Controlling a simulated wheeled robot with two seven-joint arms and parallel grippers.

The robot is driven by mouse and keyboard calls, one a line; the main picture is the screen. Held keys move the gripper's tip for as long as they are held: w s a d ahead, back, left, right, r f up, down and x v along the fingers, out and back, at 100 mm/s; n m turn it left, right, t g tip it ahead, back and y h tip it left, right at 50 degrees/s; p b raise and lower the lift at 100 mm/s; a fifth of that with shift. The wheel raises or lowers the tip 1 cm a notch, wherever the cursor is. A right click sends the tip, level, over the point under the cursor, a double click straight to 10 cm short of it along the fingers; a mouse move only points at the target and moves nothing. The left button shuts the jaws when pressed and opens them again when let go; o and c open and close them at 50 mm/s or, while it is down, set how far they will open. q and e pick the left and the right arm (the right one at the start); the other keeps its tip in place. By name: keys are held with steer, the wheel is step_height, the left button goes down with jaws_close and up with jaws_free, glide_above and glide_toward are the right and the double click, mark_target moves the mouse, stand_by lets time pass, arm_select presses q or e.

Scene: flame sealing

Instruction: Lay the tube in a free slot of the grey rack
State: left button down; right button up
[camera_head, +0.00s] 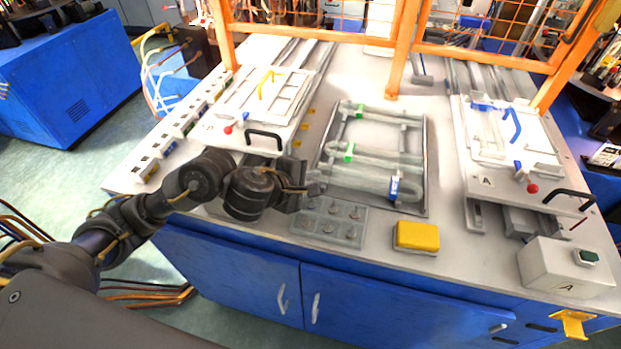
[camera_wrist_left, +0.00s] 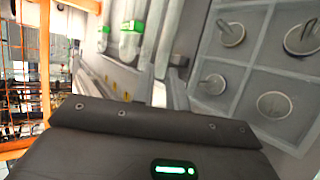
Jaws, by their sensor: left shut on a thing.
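The grey rack (camera_head: 427,150) lies in the middle of the bench, with clear tubes across it. A tube with a green band (camera_head: 375,113) lies at its back, and another green-banded tube (camera_head: 380,160) lies in its middle. The clear tube with a blue band (camera_head: 370,184) is over the rack's front part. My left gripper (camera_head: 313,185) is shut on this tube's left end. Whether the tube touches the rack I cannot tell. In the left wrist view, the held tube (camera_wrist_left: 168,40) runs beside the green-banded ones. My right gripper is not in view.
A grey block with several round pegs (camera_head: 328,221) sits just in front of my left gripper. A yellow box (camera_head: 416,237) is right of it. White fixtures with black handles stand left (camera_head: 262,100) and right (camera_head: 510,145). An orange frame (camera_head: 401,50) stands behind.

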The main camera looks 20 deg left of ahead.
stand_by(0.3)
arm_select(q)
steer(key=shift+f+b, duration=0.2)
steer(key=shift+b, duration=0.15)
stand_by(0.3)
steer(key=c, duration=1.3)
jaws_free()
steer(key=shift+f, duration=0.1)
steer(key=shift+s, duration=0.1)
